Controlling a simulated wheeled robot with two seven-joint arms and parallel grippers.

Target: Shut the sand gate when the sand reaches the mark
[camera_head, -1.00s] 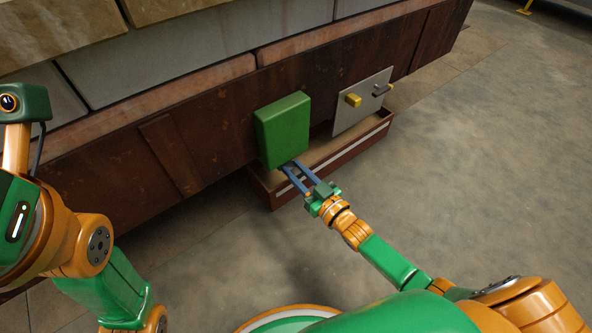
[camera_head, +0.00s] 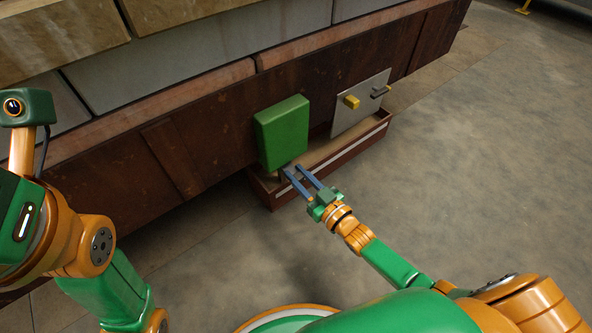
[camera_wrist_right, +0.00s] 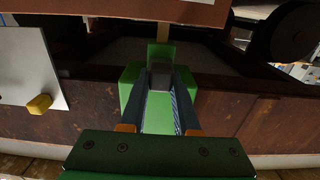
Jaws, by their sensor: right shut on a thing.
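A green box (camera_head: 282,135) sits against the rusty brown side wall, above a long brown trough (camera_head: 347,160) with a white stripe along its outer side. Tan material that looks like sand (camera_head: 330,148) shows inside the trough. My right gripper (camera_head: 290,172) reaches in at the green box's lower edge. In the right wrist view its fingers (camera_wrist_right: 161,82) are shut on a dark grey block (camera_wrist_right: 161,75) in front of the green box (camera_wrist_right: 130,92). In the head view the green box and fingers mostly hide this block. My left gripper is out of view.
Stone blocks (camera_head: 200,45) lie above the wall. The concrete floor (camera_head: 480,190) at the right is clear.

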